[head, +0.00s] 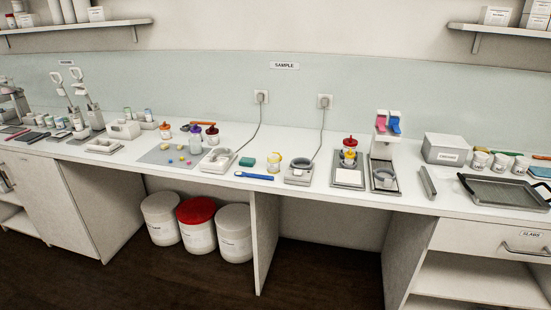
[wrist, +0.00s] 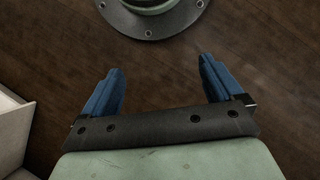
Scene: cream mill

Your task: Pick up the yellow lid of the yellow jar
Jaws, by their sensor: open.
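A small pale jar with yellow at its top (head: 273,164) stands on the counter left of centre in the head view. Whether the yellow is a separate lid is too small to tell. Another yellow piece (head: 349,157) is by a red-topped container at the back of a tray to the right. My gripper (wrist: 160,63) shows only in the wrist view. Its two blue fingers are wide apart with nothing between them. It is over the dark wooden floor, and no jar or lid shows in that view.
White buckets stand under the counter.

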